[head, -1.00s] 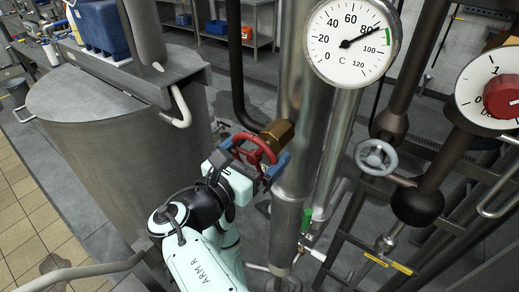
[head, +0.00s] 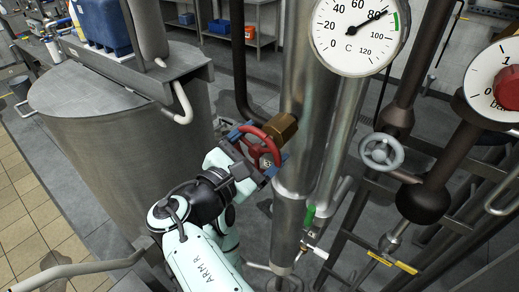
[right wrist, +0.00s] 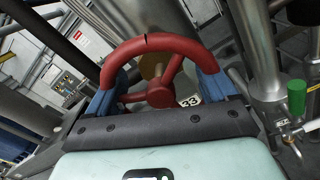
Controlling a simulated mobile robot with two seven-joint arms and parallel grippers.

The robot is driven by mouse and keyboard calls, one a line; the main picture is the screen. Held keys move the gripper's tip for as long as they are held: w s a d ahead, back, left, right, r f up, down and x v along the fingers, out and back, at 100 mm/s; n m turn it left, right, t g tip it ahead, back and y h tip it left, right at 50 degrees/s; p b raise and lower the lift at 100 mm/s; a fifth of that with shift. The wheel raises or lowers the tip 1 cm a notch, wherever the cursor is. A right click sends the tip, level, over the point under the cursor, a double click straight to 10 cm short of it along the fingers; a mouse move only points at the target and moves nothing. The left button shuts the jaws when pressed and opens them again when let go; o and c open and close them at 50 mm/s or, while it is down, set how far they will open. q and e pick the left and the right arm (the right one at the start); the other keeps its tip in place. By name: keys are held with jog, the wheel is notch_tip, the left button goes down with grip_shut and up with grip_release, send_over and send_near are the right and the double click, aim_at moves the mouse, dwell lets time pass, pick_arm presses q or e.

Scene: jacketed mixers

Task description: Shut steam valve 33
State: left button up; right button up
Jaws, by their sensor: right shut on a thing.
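The steam valve has a red handwheel (head: 262,147) on a brass body (head: 281,127), fixed to the steel pipe in the head view. In the right wrist view the red handwheel (right wrist: 150,45) fills the upper middle, and a tag (right wrist: 190,101) reading 33 shows behind its spokes. My right gripper (head: 257,153) is shut on the handwheel, its blue fingers on opposite sides of the rim. The fingers also show in the right wrist view (right wrist: 160,88). My left gripper is not in view.
A grey handwheel (head: 380,152) sits on dark pipework to the right. A temperature gauge (head: 352,35) stands above, its needle near 85. A small green-handled valve (head: 309,216) is low on the pipe. A large steel vessel (head: 120,150) stands to the left.

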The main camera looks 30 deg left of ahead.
jog(key=m+b, duration=0.1)
jog(key=m, duration=0.1)
jog(key=m+b, duration=0.1)
jog(key=shift+w+d+f+m, duration=0.1)
jog(key=shift+d+f+m, duration=0.1)
jog(key=shift+m, duration=0.2)
jog(key=m+b, duration=0.2)
jog(key=m, duration=0.1)
jog(key=shift+m, duration=0.3)
jog(key=m+b, duration=0.2)
jog(key=m, duration=0.1)
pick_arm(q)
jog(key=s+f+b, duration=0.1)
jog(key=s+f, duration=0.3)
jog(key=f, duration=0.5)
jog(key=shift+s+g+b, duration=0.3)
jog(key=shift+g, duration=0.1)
pick_arm(e)
jog(key=shift+m, duration=1.1)
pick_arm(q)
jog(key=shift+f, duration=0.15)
pick_arm(e)
jog(key=shift+r, duration=0.15)
jog(key=o, duration=0.8)
jog(key=shift+o, duration=0.2)
jog(key=shift+w, duration=0.15)
jog(key=shift+a, duration=0.1)
